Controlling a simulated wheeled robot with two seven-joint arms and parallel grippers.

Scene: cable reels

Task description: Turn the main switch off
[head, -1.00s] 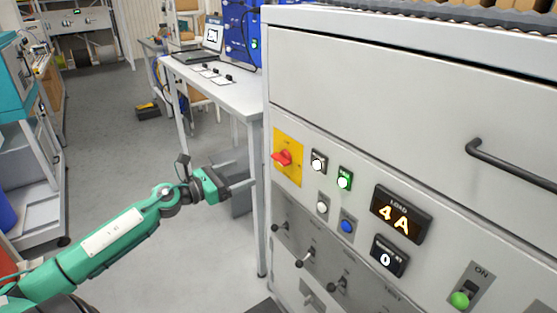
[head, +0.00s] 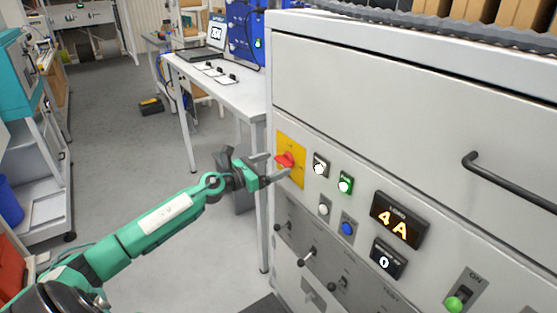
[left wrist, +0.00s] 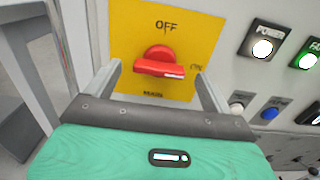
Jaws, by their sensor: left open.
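The main switch is a red rotary knob (head: 285,160) on a yellow plate (head: 292,178) at the left of the grey cabinet front. In the left wrist view the red knob (left wrist: 160,62) has its handle lying about level, its pale-marked end towards the right, where the plate (left wrist: 190,25) has a partly hidden label. "OFF" is printed above the knob and "MAIN" below it. My left gripper (head: 271,168) is open in front of the plate. In the left wrist view its fingers (left wrist: 160,85) stand on either side of the knob, with no clear contact. My right gripper is not in view.
Right of the switch are a white lamp (head: 320,168), a lit green button (head: 345,184), a blue button (head: 347,228) and a display (head: 400,220) reading 4 A. Small levers sit below. A white table (head: 225,92) stands left of the cabinet; the floor beyond is open.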

